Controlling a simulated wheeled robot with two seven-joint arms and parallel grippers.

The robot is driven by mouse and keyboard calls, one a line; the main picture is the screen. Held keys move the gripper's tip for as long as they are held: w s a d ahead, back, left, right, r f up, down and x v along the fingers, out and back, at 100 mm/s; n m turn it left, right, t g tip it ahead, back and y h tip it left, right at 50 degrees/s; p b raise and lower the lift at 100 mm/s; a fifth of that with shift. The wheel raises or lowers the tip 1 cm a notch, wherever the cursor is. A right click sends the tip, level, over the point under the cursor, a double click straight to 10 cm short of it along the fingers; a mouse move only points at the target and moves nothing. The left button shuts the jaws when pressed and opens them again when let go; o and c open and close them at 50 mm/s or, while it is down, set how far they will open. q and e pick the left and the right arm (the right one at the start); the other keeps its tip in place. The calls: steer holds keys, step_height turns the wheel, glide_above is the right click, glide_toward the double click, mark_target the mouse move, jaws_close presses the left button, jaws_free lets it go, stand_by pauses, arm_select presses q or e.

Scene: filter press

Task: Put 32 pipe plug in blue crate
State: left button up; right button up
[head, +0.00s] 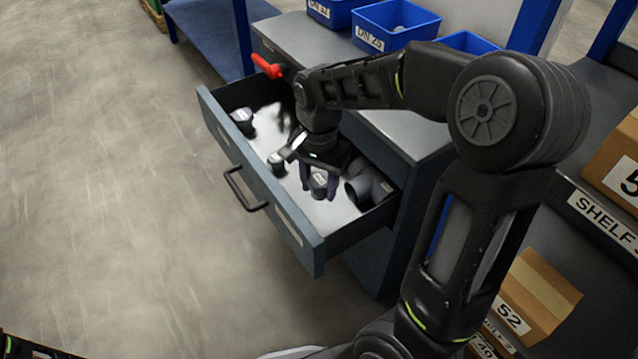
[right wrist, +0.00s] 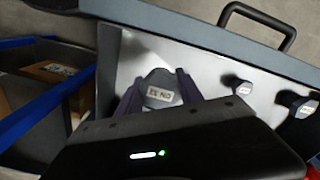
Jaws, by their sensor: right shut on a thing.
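My right gripper (head: 318,184) is down inside the open drawer, shut on a grey pipe plug (head: 318,180). In the right wrist view the plug (right wrist: 160,90) sits between the two fingers (right wrist: 160,98), and its white label reads DN 32. It is at or close to the drawer floor; I cannot tell whether it touches. A blue crate (head: 333,14) labelled DN 32 stands on the cabinet top at the back. A second blue crate (head: 397,38) beside it is labelled DN 25. My left gripper is not seen.
The drawer (head: 262,185) also holds two other labelled plugs (head: 276,162) (head: 242,117) and a grey pipe fitting (head: 372,186). A third blue crate (head: 468,42) is partly hidden by my arm. Shelves with cartons stand right.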

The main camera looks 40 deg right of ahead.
arm_select(q)
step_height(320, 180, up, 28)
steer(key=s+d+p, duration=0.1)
steer(key=p, duration=2.7)
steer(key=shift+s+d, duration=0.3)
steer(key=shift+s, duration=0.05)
arm_select(e)
steer(key=w+a+r+n, duration=0.3)
steer(key=a+r+n, duration=0.3)
steer(key=w+a+r+n, duration=0.3)
steer(key=a+r+n, duration=0.3)
steer(key=shift+w+n, duration=0.25)
steer(key=shift+n, duration=0.05)
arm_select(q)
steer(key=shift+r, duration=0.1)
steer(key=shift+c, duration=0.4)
